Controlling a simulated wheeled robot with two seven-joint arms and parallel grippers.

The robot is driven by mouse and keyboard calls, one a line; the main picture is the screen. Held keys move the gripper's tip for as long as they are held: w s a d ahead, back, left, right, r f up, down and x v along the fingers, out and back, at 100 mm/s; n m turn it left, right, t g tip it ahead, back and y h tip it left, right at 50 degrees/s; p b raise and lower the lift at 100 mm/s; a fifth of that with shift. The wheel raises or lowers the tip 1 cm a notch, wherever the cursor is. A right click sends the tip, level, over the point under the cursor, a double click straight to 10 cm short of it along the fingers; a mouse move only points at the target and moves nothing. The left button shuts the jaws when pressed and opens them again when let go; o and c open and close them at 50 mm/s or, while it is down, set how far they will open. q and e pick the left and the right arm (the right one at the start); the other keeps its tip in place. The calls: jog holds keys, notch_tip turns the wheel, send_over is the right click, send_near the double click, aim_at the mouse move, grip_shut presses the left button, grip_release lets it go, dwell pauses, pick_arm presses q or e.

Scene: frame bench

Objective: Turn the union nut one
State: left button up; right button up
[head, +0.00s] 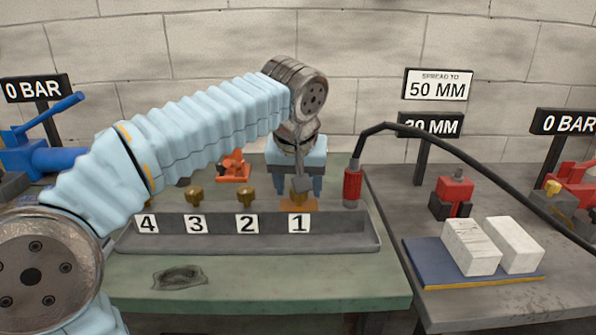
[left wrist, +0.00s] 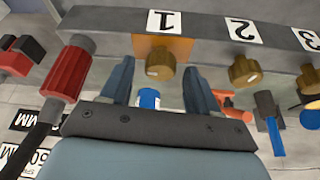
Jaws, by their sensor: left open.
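Union nut one (head: 300,197) is a brass nut on an orange plate (head: 285,205) above the label 1 on a grey rail. It also shows in the left wrist view (left wrist: 160,65) in front of its orange plate. My left gripper (head: 298,188) is at nut one, its arm reaching in from the left. In the left wrist view my left gripper (left wrist: 157,78) is open, with one blue-grey finger on each side of the nut and visible gaps. Contact with the nut is not seen. My right gripper is not in view.
Brass nuts two (head: 247,196) and three (head: 194,196) stand left of nut one. A red cylinder (head: 352,186) with a black hose stands close on the right. A grey tray (head: 340,240) runs along the front. White blocks (head: 470,247) lie on a blue board at right.

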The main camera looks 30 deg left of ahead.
pick_arm(q)
jog(key=v, duration=1.3)
jog(key=shift+r, duration=0.25)
